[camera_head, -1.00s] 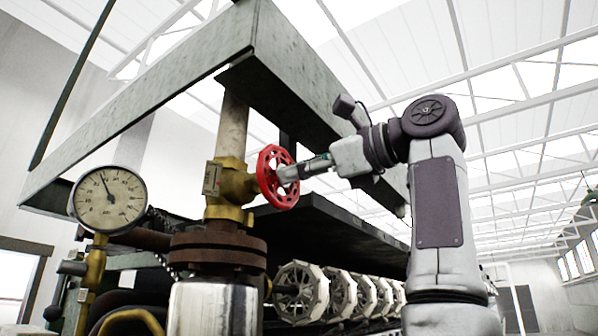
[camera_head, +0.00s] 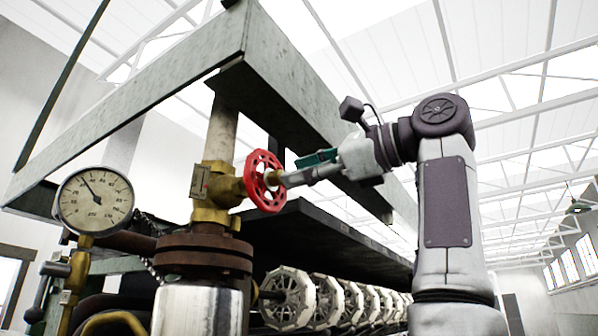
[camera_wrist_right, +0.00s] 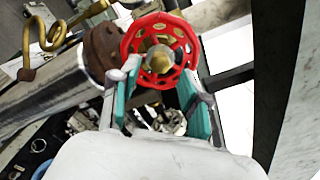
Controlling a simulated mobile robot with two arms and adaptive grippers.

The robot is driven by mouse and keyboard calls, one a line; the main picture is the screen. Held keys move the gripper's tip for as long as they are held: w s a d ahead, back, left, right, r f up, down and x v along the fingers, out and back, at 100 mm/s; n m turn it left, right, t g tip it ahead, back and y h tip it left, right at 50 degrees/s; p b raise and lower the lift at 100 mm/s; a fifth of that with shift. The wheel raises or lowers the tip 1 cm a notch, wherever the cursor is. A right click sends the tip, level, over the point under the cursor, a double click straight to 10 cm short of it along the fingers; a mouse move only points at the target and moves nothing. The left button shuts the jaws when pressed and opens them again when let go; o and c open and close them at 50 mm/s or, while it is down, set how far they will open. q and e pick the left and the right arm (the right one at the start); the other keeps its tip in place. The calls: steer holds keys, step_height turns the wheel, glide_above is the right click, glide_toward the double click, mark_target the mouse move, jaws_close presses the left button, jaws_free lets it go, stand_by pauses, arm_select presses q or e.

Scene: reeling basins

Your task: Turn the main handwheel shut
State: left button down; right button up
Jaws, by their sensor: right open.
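The red main handwheel (camera_head: 263,181) sits on the brass valve body (camera_head: 214,188) on the vertical pipe, left of centre in the head view. In the right wrist view the handwheel (camera_wrist_right: 160,50) is seen nearly face on, with its brass hub in the middle. My right gripper (camera_head: 276,179) is at the wheel's right face. In the wrist view its two fingers (camera_wrist_right: 163,83) are spread apart, with the hub between them and the tips near the lower rim. I cannot tell whether the fingertips touch the wheel. My left gripper is not in view.
A round pressure gauge (camera_head: 94,201) stands left of the valve. A rusty flange (camera_head: 203,252) and a shiny pipe are below it. Several white reels (camera_head: 290,297) line up at the lower right.

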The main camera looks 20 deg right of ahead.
mark_target(272, 179)
steer(key=w+n+p, duration=0.1)
steer(key=n, duration=0.7)
steer(key=a+n+p, duration=0.1)
steer(key=n+p, duration=0.1)
steer(key=n, duration=0.7)
steer(key=w+a+n+p, duration=0.1)
steer(key=n+p, duration=0.1)
steer(key=n, duration=0.7)
steer(key=shift+w, duration=0.35)
steer(key=shift+s, duration=0.1)
jaws_close()
steer(key=m+b, duration=0.4)
steer(key=m, duration=2.4)
steer(key=shift+m, duration=0.3)
jaws_free()
